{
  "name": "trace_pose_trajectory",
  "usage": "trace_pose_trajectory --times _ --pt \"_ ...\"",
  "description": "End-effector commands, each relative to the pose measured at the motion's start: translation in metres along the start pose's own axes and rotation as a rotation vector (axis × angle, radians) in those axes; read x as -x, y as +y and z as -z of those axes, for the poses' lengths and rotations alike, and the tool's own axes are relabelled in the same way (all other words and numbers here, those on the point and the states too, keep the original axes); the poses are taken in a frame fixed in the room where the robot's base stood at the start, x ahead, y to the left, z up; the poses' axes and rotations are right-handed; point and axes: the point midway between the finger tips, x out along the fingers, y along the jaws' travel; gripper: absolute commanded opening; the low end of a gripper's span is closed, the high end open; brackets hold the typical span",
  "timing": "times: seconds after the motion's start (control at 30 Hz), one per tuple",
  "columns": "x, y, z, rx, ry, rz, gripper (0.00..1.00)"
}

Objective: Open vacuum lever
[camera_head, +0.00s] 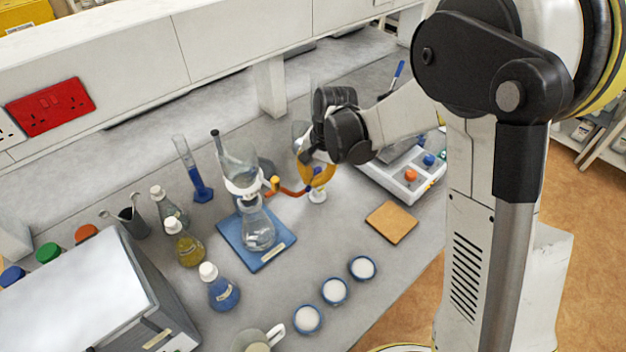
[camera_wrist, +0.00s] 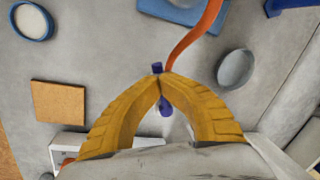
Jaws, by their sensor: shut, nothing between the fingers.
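My gripper (camera_wrist: 165,77) has its yellow fingers shut, with the tips together and nothing held. In the wrist view a blue lever (camera_wrist: 157,68) shows just past the tips, and more blue (camera_wrist: 166,108) shows between the fingers. The fingertips hide its middle, and I cannot tell whether they touch it. A red-orange hose (camera_wrist: 192,42) runs from near the tips toward the top. In the head view my gripper (camera_head: 318,174) is over a small white valve post (camera_head: 318,196). The hose (camera_head: 292,192) leads from there to the glass filter flask (camera_head: 258,232).
The flask stands on a blue base (camera_head: 276,254) left of my gripper. A cork pad (camera_head: 391,222) and a white device (camera_head: 410,190) with knobs are to the right. Several blue-rimmed dishes (camera_head: 334,291) stand in front. Capped bottles (camera_head: 188,249) and a blue cylinder (camera_head: 202,190) are farther left.

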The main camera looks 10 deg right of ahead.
Motion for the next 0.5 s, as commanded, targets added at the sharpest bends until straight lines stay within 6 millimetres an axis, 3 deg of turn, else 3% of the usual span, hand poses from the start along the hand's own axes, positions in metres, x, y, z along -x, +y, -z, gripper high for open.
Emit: trace_pose_trajectory --times 0.5 --pt "-0.005 -0.016 0.001 -0.316 0.063 -0.001 0.0"
